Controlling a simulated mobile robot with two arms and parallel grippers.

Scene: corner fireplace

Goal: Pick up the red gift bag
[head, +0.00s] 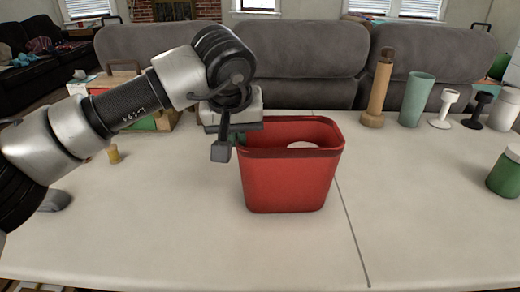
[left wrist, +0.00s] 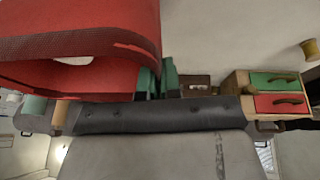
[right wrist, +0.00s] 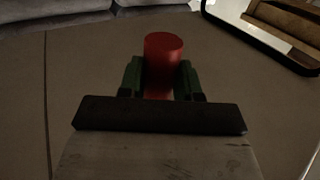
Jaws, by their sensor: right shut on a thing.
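The red gift bag (head: 288,185) stands upright and open-topped on the pale table, with something white inside. My left gripper (head: 222,150) is at the bag's left side near its upper edge. In the left wrist view the bag (left wrist: 95,25) fills the upper left. There the left gripper's green fingers (left wrist: 160,82) are close together beside the bag's edge; whether they pinch its wall cannot be told. My right gripper (right wrist: 160,82) is outside the head view. In the right wrist view its fingers are shut on a red cylinder (right wrist: 164,62).
A wooden cylinder (head: 377,92), a teal cup (head: 417,98), a white goblet (head: 444,108) and a green jar (head: 507,172) stand to the right. A small yellow piece (head: 114,154) is at left. A grey sofa (head: 300,60) borders the table's back. The front is clear.

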